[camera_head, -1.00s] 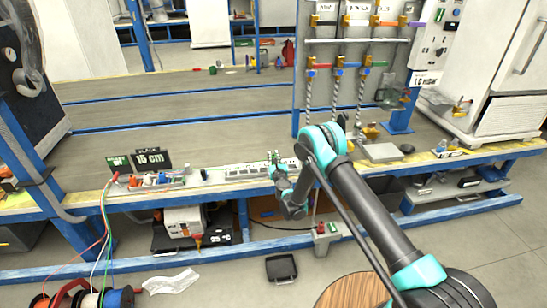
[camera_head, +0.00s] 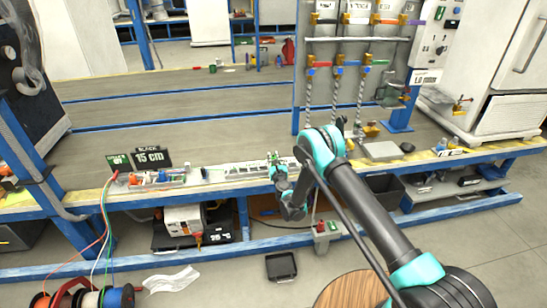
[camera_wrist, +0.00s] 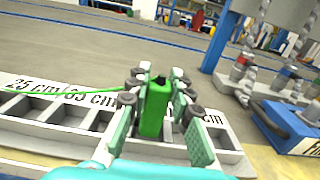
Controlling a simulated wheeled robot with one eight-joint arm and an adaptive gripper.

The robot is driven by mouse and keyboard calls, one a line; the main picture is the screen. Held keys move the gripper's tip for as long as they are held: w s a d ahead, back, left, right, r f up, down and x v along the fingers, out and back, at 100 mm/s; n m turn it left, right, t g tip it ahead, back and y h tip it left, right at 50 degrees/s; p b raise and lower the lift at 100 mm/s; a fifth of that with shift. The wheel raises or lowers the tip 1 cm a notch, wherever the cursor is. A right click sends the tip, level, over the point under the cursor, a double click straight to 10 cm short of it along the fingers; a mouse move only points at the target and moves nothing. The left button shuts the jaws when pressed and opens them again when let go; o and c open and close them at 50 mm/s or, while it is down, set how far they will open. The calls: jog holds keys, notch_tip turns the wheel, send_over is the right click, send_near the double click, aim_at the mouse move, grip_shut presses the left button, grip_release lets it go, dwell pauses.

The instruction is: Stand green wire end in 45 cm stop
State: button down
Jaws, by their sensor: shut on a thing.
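My gripper (camera_wrist: 158,112) is shut on the green wire end (camera_wrist: 155,108), a green upright block with a dark top. A thin green wire (camera_wrist: 60,91) runs left from it. The gripper is over the pale stop rack (camera_wrist: 25,128), a row of open compartments. Labels "25 cm" and "35 cm" show to the left; right of the gripper only "cm" (camera_wrist: 212,119) shows, its number hidden. The block's lower end is by the compartments; I cannot tell whether it is inside one. In the head view my gripper (camera_head: 276,162) is at the rack (camera_head: 245,170).
Wire spools (camera_head: 90,300) are on the floor at lower left. A frame with hanging twisted cables (camera_head: 335,90) stands behind right. A blue block (camera_wrist: 285,128) is right of the rack.

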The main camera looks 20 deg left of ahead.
aim_at(273, 156)
jog(key=shift+f, duration=0.9)
jog(key=c, duration=1.3)
grip_release()
jog(key=shift+r, duration=0.1)
notch_tip(273, 156, up, 10)
jog(key=shift+f, duration=0.1)
